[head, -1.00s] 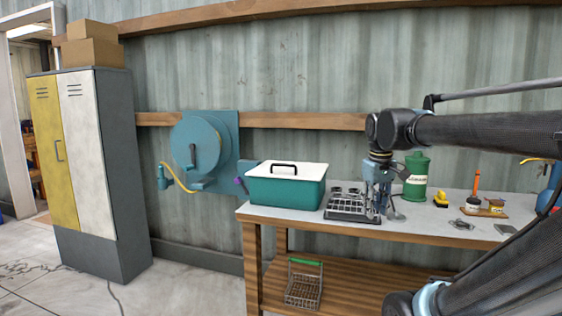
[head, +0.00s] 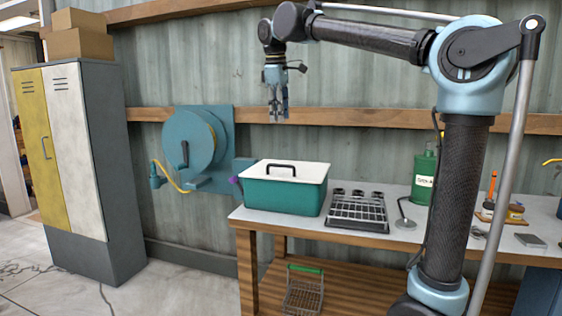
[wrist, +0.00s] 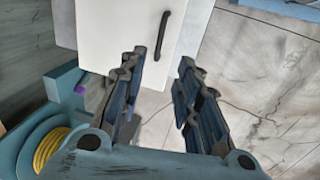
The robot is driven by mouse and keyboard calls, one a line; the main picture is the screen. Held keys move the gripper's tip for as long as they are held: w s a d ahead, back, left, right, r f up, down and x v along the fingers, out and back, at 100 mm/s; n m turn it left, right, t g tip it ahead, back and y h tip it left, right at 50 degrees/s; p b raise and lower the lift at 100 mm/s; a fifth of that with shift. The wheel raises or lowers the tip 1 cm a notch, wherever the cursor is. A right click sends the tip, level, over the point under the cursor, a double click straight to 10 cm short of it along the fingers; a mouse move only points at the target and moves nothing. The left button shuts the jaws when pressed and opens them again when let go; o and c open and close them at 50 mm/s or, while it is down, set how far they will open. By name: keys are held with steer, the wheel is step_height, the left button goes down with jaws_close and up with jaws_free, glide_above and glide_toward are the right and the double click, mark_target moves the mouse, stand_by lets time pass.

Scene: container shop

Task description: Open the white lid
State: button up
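The white lid (head: 287,171) lies flat and closed on a teal box (head: 285,194) at the left end of the workbench. A black handle (head: 281,167) stands on the lid's top. My gripper (head: 278,119) hangs pointing down, clear above the lid. In the wrist view the white lid (wrist: 118,37) and its black handle (wrist: 162,36) lie beyond my gripper (wrist: 163,60). The fingers are apart with nothing between them.
A grey rack (head: 358,211) stands right of the box, with a green canister (head: 424,177) further right. A teal hose reel (head: 195,145) hangs on the wall to the left. A wire basket (head: 303,290) is on the lower shelf. The air around the lid is clear.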

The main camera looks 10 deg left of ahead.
steer(key=w+f, duration=0.1)
steer(key=f, duration=0.4)
steer(key=w+f, duration=0.1)
steer(key=f, duration=0.5)
steer(key=w+f, duration=0.1)
steer(key=f, duration=0.5)
steer(key=shift+w+a, duration=0.1)
steer(key=shift+a, duration=0.15)
jaws_close()
steer(key=shift+r, duration=0.1)
